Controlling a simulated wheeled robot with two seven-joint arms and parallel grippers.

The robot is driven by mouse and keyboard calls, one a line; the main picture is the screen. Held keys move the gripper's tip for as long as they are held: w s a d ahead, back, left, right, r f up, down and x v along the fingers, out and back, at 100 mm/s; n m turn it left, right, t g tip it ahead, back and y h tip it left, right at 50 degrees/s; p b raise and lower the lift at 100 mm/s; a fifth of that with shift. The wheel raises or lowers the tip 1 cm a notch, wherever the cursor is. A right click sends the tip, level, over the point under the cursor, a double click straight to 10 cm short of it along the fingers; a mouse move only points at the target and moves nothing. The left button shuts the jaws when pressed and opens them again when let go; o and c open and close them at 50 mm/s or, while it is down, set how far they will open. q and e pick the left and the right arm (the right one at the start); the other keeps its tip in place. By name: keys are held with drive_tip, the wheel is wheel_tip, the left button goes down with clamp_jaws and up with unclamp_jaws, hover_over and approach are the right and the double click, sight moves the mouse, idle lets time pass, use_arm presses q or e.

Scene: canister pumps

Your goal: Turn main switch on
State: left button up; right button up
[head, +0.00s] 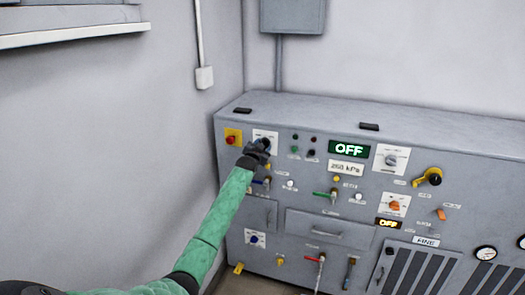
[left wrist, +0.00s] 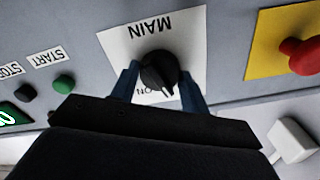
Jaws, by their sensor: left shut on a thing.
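The main switch is a round black knob (left wrist: 158,72) on a white plate (left wrist: 118,45) marked MAIN, upside down in the left wrist view. Its white pointer mark points down in that view, near partly covered lettering that looks like ON. My left gripper (left wrist: 158,85) has its two blue fingers on either side of the knob and is shut on it. In the head view my left gripper (head: 262,148) is at the white plate (head: 265,134) on the upper left of the grey cabinet and hides most of the knob. My right gripper is not in view.
A red button on a yellow plate (head: 233,136) sits just left of the switch. Green and black START and STOP buttons (left wrist: 64,83) are close on its other side. A display (head: 349,149) reads OFF. Coloured valve handles and drawers cover the lower cabinet front.

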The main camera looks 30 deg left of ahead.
use_arm(q)
drive_tip(key=m+b, duration=0.1)
drive_tip(key=m, duration=0.3)
drive_tip(key=shift+f, duration=0.1)
drive_tip(key=m+b, duration=0.1)
drive_tip(key=m, duration=0.2)
drive_tip(key=shift+m, duration=0.3)
drive_tip(key=shift+m+b, duration=0.35)
drive_tip(key=shift+m, duration=2.25)
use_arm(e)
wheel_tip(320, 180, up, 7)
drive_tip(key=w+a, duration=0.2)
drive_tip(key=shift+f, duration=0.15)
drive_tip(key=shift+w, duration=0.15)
use_arm(q)
drive_tip(key=o, duration=1)
drive_tip(key=shift+d, duration=0.1)
